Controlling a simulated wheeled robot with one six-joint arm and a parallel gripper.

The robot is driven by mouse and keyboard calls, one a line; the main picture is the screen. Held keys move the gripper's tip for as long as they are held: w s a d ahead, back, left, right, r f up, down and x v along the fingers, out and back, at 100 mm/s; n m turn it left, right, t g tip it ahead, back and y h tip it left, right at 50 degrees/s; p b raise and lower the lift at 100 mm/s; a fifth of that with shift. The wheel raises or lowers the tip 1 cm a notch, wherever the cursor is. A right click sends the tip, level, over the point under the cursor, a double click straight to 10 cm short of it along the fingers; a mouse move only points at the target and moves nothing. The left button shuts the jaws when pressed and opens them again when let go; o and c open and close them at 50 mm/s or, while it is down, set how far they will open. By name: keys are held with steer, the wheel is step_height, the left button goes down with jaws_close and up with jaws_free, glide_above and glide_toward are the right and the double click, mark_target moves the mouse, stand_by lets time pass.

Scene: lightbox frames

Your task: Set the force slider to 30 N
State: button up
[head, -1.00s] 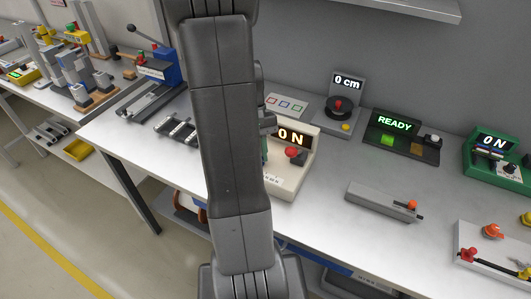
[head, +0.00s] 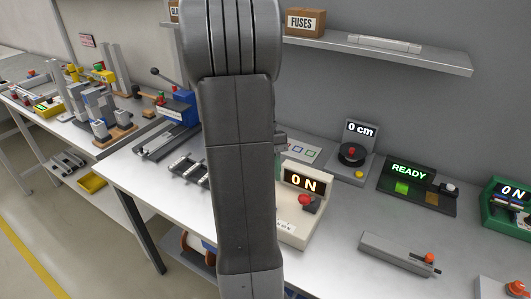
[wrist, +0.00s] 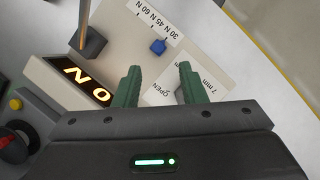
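The beige force unit (head: 292,228) stands on the bench, partly hidden by my arm in the head view. Its display (head: 303,182) reads 0 N. In the wrist view this display (wrist: 79,82) appears upside down, still 0 N. My gripper is hidden in the head view.
A dark block with an orange lever (wrist: 92,42) rises from the unit near the left finger. A white label (wrist: 180,88) reading OPEN and 7 mm lies under the fingers. The 0 cm unit (head: 352,155), READY panel (head: 418,188) and grey slide box (head: 398,254) stand right.

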steer(key=v, duration=0.6)
steer(key=shift+r, duration=0.25)
steer(key=shift+w+f, duration=0.1)
steer(key=x, duration=1.4)
steer(key=shift+s+d, duration=0.2)
steer(key=shift+d, duration=0.15)
steer(key=shift+w, duration=0.1)
